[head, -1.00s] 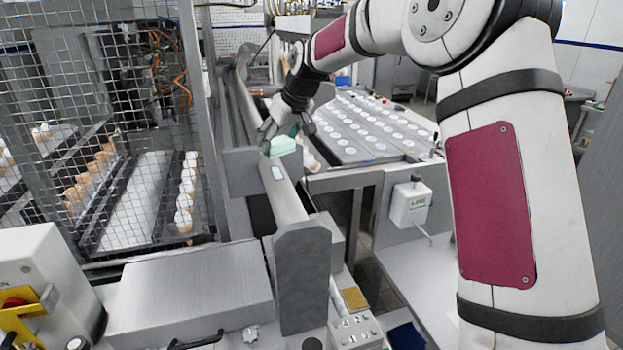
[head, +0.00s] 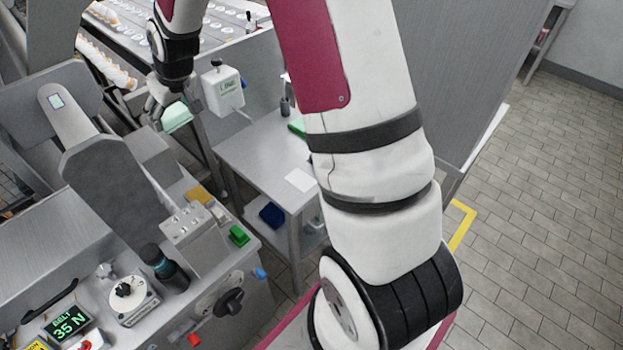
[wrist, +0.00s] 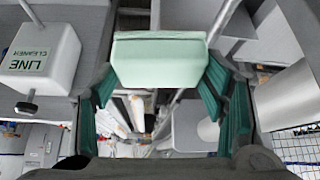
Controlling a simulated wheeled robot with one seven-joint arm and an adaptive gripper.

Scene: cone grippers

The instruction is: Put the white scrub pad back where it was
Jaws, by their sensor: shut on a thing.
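My gripper (head: 170,108) is shut on a pale, mint-tinted white scrub pad (head: 179,119) and holds it in the air, left of the line cleaner box. In the wrist view the pad (wrist: 160,58) sits at the top between the green-lined fingers of my gripper (wrist: 160,82), its broad face toward the camera. Where the pad was before cannot be told from these frames.
The white line cleaner box (head: 222,88) is close to my gripper; it also shows in the wrist view (wrist: 42,58). A low steel side table (head: 262,165) bears a green item (head: 297,127) and a white sheet (head: 300,180). A machine with knobs (head: 125,295) stands in front.

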